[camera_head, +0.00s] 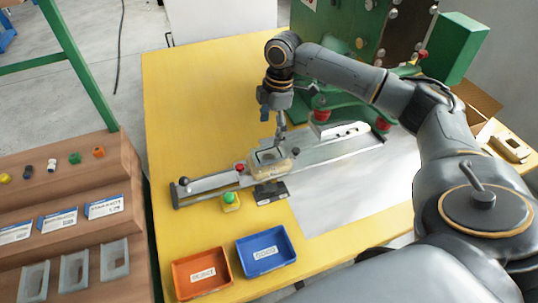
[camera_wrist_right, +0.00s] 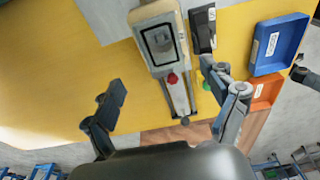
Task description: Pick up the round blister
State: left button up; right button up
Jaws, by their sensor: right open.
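My right gripper (camera_head: 273,122) is open, pointing down above the slide fixture on the yellow table. Its two fingers are spread wide in the wrist view (camera_wrist_right: 164,78), with nothing between them. Below it is a cream nest (camera_head: 262,173) with a dark rectangular rim, also in the wrist view (camera_wrist_right: 146,16). A small grey rounded shape (camera_wrist_right: 163,39) shows inside the rim; I cannot tell for sure that it is the round blister. My left gripper is not seen.
A green button (camera_head: 229,197) and a red knob (camera_head: 239,167) are near the nest. The green press (camera_head: 345,40) stands behind. The table's left part is clear.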

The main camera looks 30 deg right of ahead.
aim_at(269, 150)
jog(key=shift+a+f+p, duration=0.2)
jog(key=shift+f, duration=1.75)
jog(key=shift+a+f+p, duration=0.15)
jog(key=shift+a+f, duration=0.05)
jog(key=shift+f, duration=1.7)
jog(key=shift+s+f+p, duration=0.1)
jog(key=shift+f+p, duration=0.15)
jog(key=shift+p, duration=0.15)
jog(key=shift+c, duration=0.4)
